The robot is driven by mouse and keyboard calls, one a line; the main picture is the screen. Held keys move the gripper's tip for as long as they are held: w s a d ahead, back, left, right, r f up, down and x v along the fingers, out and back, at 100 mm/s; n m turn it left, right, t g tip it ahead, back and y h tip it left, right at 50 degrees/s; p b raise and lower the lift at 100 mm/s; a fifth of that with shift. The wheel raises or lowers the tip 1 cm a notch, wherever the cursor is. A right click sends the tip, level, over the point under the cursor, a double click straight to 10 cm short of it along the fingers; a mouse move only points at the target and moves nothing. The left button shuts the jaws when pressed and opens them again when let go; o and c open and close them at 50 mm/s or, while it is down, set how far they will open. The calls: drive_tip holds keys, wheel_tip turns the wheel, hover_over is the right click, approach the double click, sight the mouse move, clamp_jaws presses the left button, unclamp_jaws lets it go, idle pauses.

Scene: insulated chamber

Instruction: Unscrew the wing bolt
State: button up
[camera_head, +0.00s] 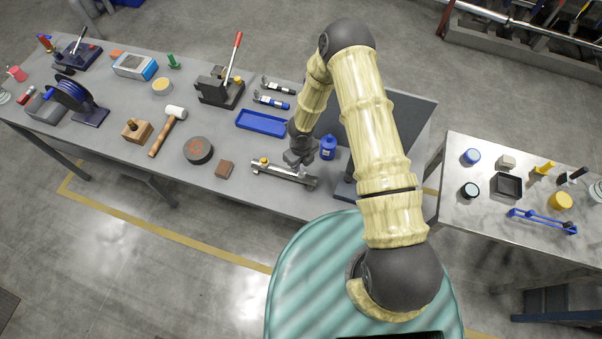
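A long silver metal fixture (277,173) lies near the front edge of the grey workbench, with a small yellow piece (263,161) on its left part. I cannot make out a wing bolt clearly; it may be small on this fixture or hidden behind my gripper. My gripper (297,164) points down, over or at the middle of the fixture. Its fingers are too small to tell whether they are open or shut, or whether they touch anything.
A blue bottle (328,147) stands close right of my gripper. A blue tray (262,123) lies behind, with a lever press (221,88) farther left. A brown block (225,169) and dark round disc (198,150) lie left of the fixture. A second table (470,225) stands right.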

drive_tip(key=shift+r, duration=1.55)
